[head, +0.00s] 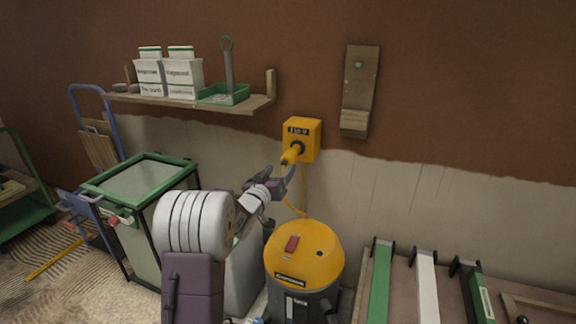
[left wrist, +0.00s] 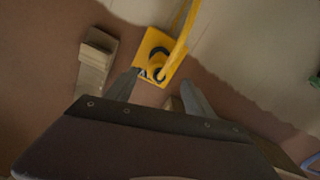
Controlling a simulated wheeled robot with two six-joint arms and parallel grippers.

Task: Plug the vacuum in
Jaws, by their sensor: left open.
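The yellow socket box (head: 309,134) is fixed to the wall, and also shows in the left wrist view (left wrist: 150,45). The yellow plug (head: 290,156) is at the dark round socket on its front and looks seated in it; the exact depth is hard to tell. Its yellow cable (head: 303,190) hangs down to the vacuum (head: 318,250), which has a yellow lid and dark body, below the box. My left gripper (head: 279,173) is open and empty, just below and left of the plug. In the left wrist view its fingers are spread. My right gripper is not in view.
A wooden shelf (head: 190,102) with white boxes and a green tray (head: 225,96) is left of the socket. A wooden bracket (head: 360,90) hangs to its right. A green-framed bin (head: 145,175) stands left. A bench with strips (head: 400,290) is at lower right.

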